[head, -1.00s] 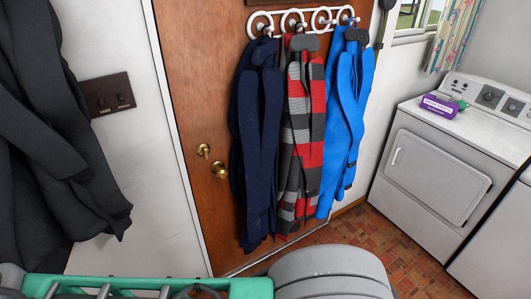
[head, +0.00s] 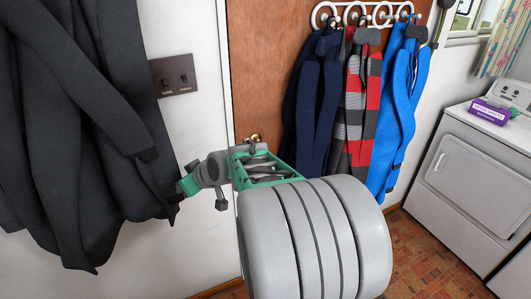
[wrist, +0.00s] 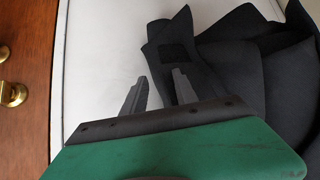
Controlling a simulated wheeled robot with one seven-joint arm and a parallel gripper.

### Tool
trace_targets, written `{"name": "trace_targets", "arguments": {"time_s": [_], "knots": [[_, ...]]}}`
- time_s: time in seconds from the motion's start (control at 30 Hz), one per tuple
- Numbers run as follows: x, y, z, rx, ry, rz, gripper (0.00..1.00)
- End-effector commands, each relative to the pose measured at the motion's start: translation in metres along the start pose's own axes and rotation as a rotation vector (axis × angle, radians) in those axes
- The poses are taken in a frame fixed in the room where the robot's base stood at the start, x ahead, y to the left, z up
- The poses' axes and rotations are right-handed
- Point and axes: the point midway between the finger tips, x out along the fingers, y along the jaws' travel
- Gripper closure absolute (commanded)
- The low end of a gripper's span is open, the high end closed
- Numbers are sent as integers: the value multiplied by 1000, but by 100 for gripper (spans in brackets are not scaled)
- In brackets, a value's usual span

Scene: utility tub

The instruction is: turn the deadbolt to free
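The brown door (head: 262,60) has brass hardware near its left edge. A small brass piece, likely the deadbolt (head: 254,138), shows just above my arm in the head view. The knob is hidden behind my arm there. In the wrist view two brass pieces are at the left edge. The lower one looks like the deadbolt's turn piece (wrist: 13,94); the upper one is cut off by the frame. My gripper (wrist: 157,88) is open and empty, its fingers apart, pointing at white wall and dark coats. In the head view my gripper (head: 180,188) is left of the deadbolt, by the coats.
Dark coats (head: 75,130) hang at the left, close to my gripper. A dryer (head: 480,165) with a purple box (head: 490,111) stands right.

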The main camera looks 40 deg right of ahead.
Motion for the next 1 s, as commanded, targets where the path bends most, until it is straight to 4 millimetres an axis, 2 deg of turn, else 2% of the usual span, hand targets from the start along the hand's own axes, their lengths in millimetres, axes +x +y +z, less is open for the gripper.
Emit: {"name": "trace_targets", "arguments": {"time_s": [0.03, 0.07, 0.1, 0.17, 0.2, 0.3, 0.4, 0.47, 0.77, 1.0], "knots": [[31, 56, 20, 38, 108, 33, 65], [37, 89, 22, 48, 195, 61, 65], [40, 131, 28, 68, 304, 110, 65], [32, 191, 44, 102, 450, 204, 65], [22, 224, 56, 123, 528, 268, 65], [-2, 272, 78, 159, 646, 387, 65], [-11, 290, 84, 171, 689, 436, 65], [-9, 294, 79, 170, 694, 439, 65], [27, 317, 46, 170, 692, 436, 65], [39, 325, 39, 171, 692, 439, 65]]}}
